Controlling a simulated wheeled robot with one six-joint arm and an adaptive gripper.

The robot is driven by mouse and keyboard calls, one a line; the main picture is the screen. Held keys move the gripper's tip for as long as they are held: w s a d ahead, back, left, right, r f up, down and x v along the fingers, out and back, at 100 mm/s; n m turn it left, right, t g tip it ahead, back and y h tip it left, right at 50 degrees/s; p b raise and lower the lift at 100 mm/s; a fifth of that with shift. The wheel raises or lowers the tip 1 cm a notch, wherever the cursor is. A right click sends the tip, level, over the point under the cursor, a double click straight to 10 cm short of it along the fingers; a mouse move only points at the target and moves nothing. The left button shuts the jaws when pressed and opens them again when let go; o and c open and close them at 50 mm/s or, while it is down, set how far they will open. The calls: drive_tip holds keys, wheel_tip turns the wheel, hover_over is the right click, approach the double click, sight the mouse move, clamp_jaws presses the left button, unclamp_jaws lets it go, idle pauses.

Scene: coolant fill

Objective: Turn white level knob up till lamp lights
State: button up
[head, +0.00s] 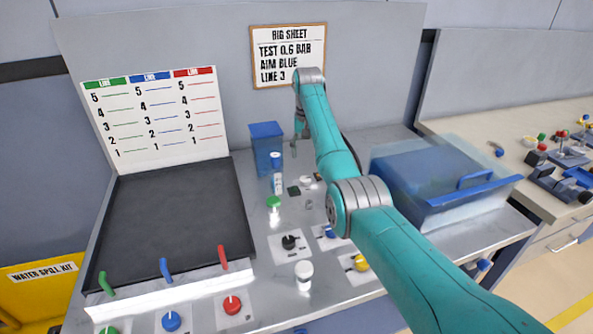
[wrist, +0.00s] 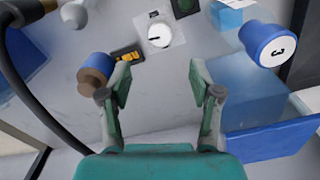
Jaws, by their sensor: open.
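A white round knob (wrist: 160,36) with a dark pointer mark sits on a light plate in the wrist view, ahead of my fingertips. In the head view a small white knob (head: 306,181) stands on the bench left of my arm. A dark green square lamp (wrist: 184,6) beside the knob looks unlit; it also shows in the head view (head: 293,191). My gripper (wrist: 160,74) is open and empty, its two fingers apart from the knob. In the head view my gripper (head: 296,136) hangs above the back of the bench, partly hidden by my arm.
A blue-capped bottle marked 3 (wrist: 266,46) and a translucent blue bin (wrist: 255,85) are at the right. A blue and brown cylinder (wrist: 97,72) is near the left finger.

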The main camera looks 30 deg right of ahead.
sight(305, 178)
wheel_tip(305, 178, down, 11)
drive_tip(key=shift+r, duration=0.15)
idle(0.4)
drive_tip(key=c, duration=1.1)
